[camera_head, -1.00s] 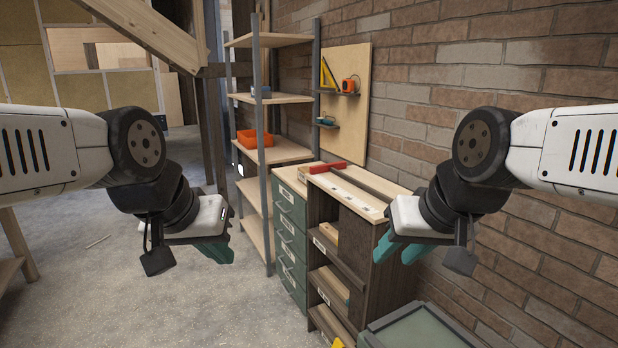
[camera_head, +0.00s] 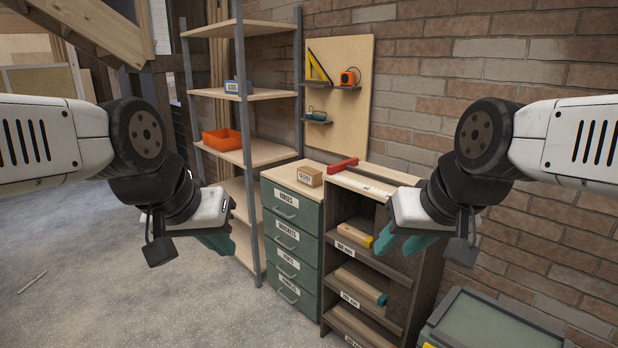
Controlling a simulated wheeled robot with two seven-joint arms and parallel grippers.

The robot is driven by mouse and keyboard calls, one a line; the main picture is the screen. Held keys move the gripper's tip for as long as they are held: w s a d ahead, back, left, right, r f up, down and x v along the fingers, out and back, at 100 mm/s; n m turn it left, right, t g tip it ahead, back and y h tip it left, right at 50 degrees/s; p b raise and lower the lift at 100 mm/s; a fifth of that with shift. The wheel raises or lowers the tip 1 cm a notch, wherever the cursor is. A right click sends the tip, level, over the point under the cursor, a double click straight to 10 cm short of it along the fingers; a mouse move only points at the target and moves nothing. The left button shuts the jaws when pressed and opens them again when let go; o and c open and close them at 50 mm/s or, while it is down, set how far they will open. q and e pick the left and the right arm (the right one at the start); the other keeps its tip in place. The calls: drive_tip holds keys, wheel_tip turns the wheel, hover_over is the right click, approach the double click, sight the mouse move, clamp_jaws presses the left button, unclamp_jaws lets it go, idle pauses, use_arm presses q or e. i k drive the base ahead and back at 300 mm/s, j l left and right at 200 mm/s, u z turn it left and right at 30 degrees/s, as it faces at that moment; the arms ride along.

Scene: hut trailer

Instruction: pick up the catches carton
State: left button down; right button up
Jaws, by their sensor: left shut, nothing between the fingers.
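A small tan carton (camera_head: 309,175) with a pale label sits on top of the green drawer cabinet (camera_head: 290,240), at its right rear. It looks like the catches carton, but I cannot read its label. My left gripper (camera_head: 218,240) is shut and empty, in front of the shelving and left of the cabinet, well apart from the carton. My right gripper (camera_head: 398,243) shows in front of the dark wooden shelf unit, right of the carton and apart from it. Its teal fingers overlap, so its opening is unclear.
Metal-post shelving (camera_head: 250,150) with an orange bin (camera_head: 222,140) and a blue box (camera_head: 238,87) stands left. A green lidded crate (camera_head: 490,325) is at lower right.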

sight(311, 176)
drive_tip(key=j, duration=0.15)
drive_tip(key=i+j+z, duration=0.2)
drive_tip(key=i, duration=0.45)
drive_tip(key=i+j+z, duration=0.2)
drive_tip(key=i, duration=0.45)
drive_tip(key=i+j+z, duration=0.2)
drive_tip(key=i+j, duration=0.3)
drive_tip(key=i+j+z, duration=0.2)
drive_tip(key=i+j, duration=0.3)
drive_tip(key=i, duration=0.2)
